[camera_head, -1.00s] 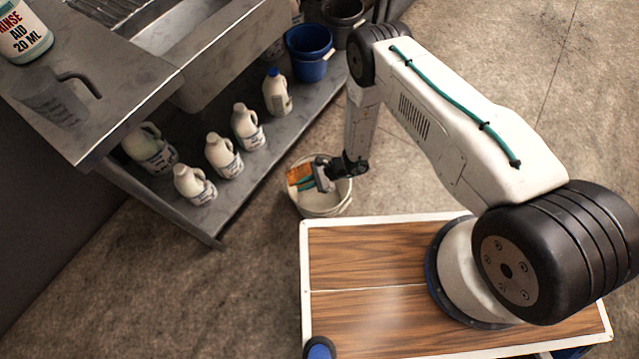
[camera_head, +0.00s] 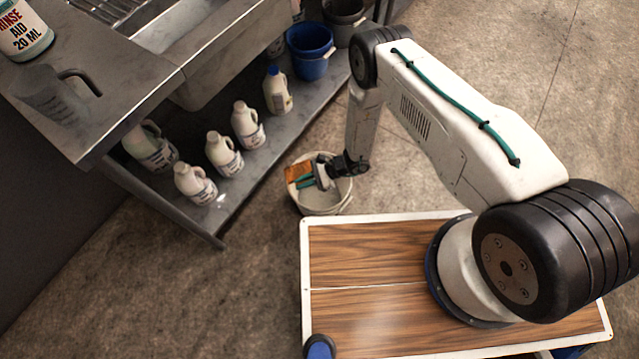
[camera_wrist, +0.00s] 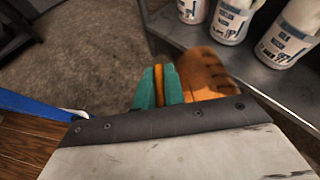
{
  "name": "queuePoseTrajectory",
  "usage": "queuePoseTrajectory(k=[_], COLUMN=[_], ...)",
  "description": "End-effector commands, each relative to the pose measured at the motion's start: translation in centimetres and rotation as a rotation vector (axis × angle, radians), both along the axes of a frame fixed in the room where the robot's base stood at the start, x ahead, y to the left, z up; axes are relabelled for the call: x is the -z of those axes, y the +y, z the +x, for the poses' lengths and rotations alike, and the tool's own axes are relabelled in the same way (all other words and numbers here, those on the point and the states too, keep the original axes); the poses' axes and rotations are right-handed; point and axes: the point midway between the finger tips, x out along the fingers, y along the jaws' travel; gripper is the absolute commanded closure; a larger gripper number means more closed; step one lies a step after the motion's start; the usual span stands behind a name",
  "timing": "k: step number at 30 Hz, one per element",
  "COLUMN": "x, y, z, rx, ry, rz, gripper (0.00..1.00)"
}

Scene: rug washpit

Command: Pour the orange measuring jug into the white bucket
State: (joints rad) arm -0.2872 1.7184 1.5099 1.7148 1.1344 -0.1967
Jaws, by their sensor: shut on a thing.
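The orange measuring jug (camera_head: 297,173) is in my gripper (camera_head: 308,181), which is shut on it. The jug is over the left side of the white bucket (camera_head: 325,199), at about its rim. The bucket stands on the floor in front of the shelf. In the wrist view the teal fingertips (camera_wrist: 158,88) close on a narrow orange part, with the jug's ribbed or marked body (camera_wrist: 205,72) just to the right. The jug looks tilted. Its mouth and any contents are hidden, and the bucket does not show in the wrist view.
A steel bench with a lower shelf (camera_head: 190,205) runs along the left, holding several white bottles (camera_head: 223,155) and a blue bucket (camera_head: 311,50). Floor left of my base is clear.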

Motion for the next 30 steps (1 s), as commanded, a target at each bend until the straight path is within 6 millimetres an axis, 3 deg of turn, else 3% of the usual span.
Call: queuePoseTrajectory(k=[30], x=[-0.7], y=[-1.2], z=[0.2], rx=[0.000], ry=[0.038], rz=[0.152], gripper=[1.00])
